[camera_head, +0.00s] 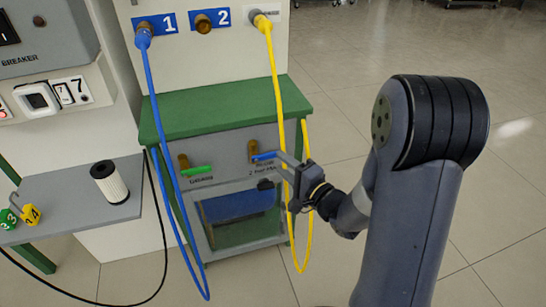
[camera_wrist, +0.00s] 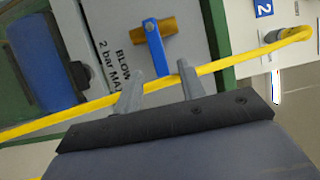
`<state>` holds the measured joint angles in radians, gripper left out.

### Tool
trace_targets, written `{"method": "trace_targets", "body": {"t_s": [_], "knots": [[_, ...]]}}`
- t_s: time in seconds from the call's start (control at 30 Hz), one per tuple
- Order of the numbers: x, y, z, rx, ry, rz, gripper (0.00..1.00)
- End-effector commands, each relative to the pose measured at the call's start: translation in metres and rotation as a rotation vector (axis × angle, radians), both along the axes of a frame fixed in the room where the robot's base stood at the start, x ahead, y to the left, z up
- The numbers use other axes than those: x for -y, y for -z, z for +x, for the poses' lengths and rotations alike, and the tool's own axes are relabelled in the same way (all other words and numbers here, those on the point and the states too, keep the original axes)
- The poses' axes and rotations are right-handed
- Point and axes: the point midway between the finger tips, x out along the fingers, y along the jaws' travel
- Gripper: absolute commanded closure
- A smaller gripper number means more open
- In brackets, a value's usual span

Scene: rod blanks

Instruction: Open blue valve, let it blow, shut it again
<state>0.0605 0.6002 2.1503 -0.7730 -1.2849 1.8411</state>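The blue valve has a brass body (camera_wrist: 153,28) and a blue lever (camera_wrist: 155,50) on the grey panel beside the label "BLOW 2 bar MAX". In the head view its blue lever (camera_head: 265,156) points right, roughly level. My gripper (camera_wrist: 160,70) is open, its two fingers apart, with the lever's free end near the gap between the fingertips. I cannot tell whether they touch it. In the head view my gripper (camera_head: 274,171) is just right of and below the valve, partly crossed by the yellow hose (camera_head: 273,75). The hose also runs across the fingers' area in the wrist view (camera_wrist: 225,63).
A green-handled valve (camera_head: 197,170) sits left on the same panel. A blue hose (camera_head: 153,95) hangs from port 1, and port 2 (camera_head: 203,25) has no hose. A white ribbed cylinder (camera_head: 109,183) stands on a grey shelf (camera_head: 75,215). Open floor lies to the right.

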Motion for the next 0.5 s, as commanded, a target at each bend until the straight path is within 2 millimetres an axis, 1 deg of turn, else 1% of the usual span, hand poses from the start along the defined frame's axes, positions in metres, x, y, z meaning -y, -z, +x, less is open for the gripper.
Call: {"method": "trace_targets", "body": {"t_s": [0.03, 0.2, 0.3, 0.5], "knots": [[-0.008, 0.002, 0.008, 0.003, -0.004, -0.001, 0.62], [-0.024, 0.002, 0.029, 0.002, -0.002, -0.001, 0.62], [-0.029, 0.001, 0.036, 0.001, 0.000, -0.002, 0.62], [-0.033, 0.000, 0.042, 0.001, 0.001, -0.001, 0.62]]}}
